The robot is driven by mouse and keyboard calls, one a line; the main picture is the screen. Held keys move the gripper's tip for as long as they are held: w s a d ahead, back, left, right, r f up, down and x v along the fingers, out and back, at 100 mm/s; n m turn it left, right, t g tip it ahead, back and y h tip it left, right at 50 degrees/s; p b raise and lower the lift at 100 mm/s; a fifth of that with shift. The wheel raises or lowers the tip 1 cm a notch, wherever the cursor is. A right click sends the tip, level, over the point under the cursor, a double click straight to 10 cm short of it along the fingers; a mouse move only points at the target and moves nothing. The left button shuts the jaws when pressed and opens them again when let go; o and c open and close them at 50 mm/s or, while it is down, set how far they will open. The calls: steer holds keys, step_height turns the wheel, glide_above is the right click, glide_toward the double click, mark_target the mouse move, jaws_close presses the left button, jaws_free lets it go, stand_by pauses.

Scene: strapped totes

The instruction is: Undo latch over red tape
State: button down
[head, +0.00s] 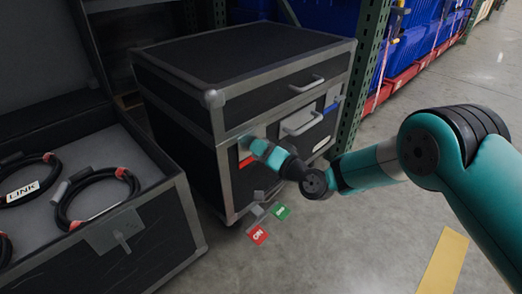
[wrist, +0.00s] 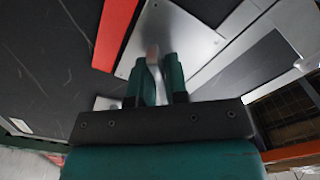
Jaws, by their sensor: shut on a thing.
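The black case (head: 255,60) with metal edges stands closed in the middle of the head view. The red tape (head: 246,161) shows on its front at the left, partly hidden by my gripper (head: 258,148). In the wrist view the red tape (wrist: 114,35) runs as a strip beside a silver latch plate (wrist: 185,35). My gripper (wrist: 158,78) is shut on the latch lever (wrist: 152,52), which stands out between the two fingers. In the head view this latch is hidden behind my gripper.
An open case (head: 110,225) with coiled cables stands at the left. Red and green tags (head: 258,235) hang low by the black case. A green rack post (head: 365,75) stands right.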

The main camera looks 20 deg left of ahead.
steer(key=n+b, duration=0.2)
steer(key=n, duration=0.3)
steer(key=shift+f, duration=0.15)
steer(key=shift+n+b, duration=1.15)
steer(key=shift+n, duration=1.25)
steer(key=c, duration=1.2)
jaws_free()
steer(key=shift+c, duration=0.2)
steer(key=b+v, duration=0.7)
steer(key=v, duration=1)
steer(key=shift+d, duration=0.25)
